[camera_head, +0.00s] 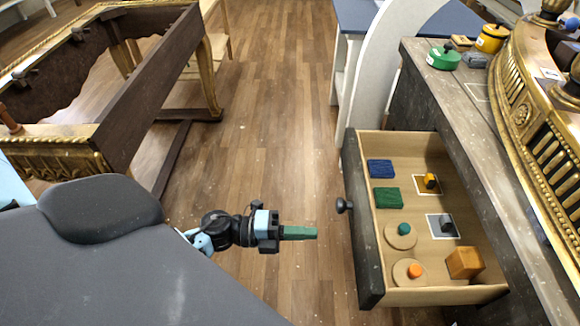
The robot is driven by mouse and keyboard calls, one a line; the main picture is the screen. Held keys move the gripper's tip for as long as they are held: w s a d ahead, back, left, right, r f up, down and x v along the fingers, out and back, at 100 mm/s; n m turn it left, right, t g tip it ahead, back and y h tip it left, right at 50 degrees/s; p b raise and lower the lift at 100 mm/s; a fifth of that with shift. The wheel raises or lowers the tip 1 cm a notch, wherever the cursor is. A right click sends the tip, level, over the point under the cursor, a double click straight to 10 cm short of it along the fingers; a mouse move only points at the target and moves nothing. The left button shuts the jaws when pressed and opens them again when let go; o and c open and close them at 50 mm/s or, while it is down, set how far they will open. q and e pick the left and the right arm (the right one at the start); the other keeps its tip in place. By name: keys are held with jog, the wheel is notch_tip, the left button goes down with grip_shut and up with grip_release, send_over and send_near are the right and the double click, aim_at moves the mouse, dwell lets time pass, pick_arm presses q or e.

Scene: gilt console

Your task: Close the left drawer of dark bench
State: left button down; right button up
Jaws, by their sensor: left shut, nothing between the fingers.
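An open drawer (375,290) juts out to the left from the dark bench (480,145). It has a dark front with a round black knob (343,205). Inside lie a blue block (380,169), a green block (388,198), two round discs with knobs, two square cards with small pieces and a wooden cube (464,263). My left gripper (314,233) is shut and empty. Its green fingers point right, a little left of the drawer front and slightly below the knob in the picture, apart from both. My right gripper does not show.
A gilt-trimmed table frame (130,80) stands at the left. A white curved panel (375,70) and a blue-topped table (350,18) stand behind the drawer. A green tin (443,58), a yellow pot (491,39) and gilt pieces sit on the bench. Wooden floor (265,130) lies clear between.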

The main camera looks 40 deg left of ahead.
aim_at(356, 235)
pick_arm(q)
jog(key=x, duration=0.8)
jog(key=shift+w+d+p, duration=0.1)
jog(key=shift+p, duration=0.3)
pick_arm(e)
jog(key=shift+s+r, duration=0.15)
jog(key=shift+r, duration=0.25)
pick_arm(q)
jog(key=shift+d, duration=0.1)
